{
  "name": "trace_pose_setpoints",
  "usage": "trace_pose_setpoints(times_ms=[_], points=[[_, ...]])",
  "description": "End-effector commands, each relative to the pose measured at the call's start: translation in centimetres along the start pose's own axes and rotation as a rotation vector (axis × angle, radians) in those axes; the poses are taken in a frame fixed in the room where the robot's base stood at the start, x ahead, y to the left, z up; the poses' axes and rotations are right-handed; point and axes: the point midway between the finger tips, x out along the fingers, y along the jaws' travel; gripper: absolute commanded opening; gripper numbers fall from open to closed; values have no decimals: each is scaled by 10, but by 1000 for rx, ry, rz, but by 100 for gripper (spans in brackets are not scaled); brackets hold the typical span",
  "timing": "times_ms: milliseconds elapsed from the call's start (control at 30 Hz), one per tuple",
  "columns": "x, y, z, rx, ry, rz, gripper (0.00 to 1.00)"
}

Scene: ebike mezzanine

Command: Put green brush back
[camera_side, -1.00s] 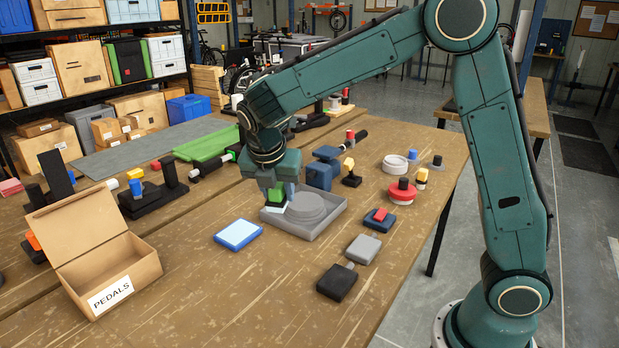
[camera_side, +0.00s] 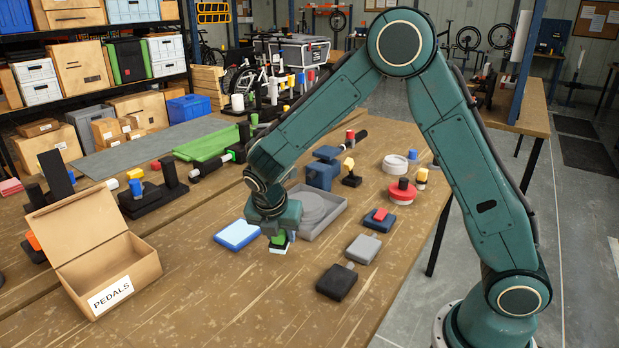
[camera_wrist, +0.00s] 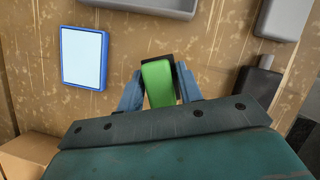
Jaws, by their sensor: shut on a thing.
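My gripper (camera_side: 280,235) is shut on the green brush, with the brush (camera_side: 278,240) pointing down between the fingers. The brush has a green body, a pale underside and a dark part. In the wrist view the green brush (camera_wrist: 158,83) sits between both blue-grey fingers of the gripper (camera_wrist: 160,92). It is over bare wood in front of the grey tray (camera_side: 337,214) and right of the blue-rimmed pad with a pale top (camera_side: 238,234). Whether the brush touches the table is hard to tell.
An open cardboard box labelled PEDALS (camera_side: 125,265) stands at the left. A grey block (camera_side: 363,249) and a black block (camera_side: 337,282) lie to the right of my gripper. Several small parts stand farther back. The front of the table is clear.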

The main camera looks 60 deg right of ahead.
Motion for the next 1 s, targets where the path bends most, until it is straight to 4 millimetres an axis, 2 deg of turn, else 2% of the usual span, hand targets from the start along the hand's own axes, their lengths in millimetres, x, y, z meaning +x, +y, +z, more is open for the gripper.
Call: trace_pose_setpoints(times_ms=[200, 300, 767, 800, 900, 1000], points=[[24, 0, -10, -1, 1, -2, 14], [30, 0, -12, 0, 1, 0, 14], [34, 0, -14, 1, 1, 0, 14], [34, 0, -14, 1, 1, 0, 40], [34, 0, -14, 1, 1, 0, 58], [34, 0, -14, 1, 1, 0, 58]])
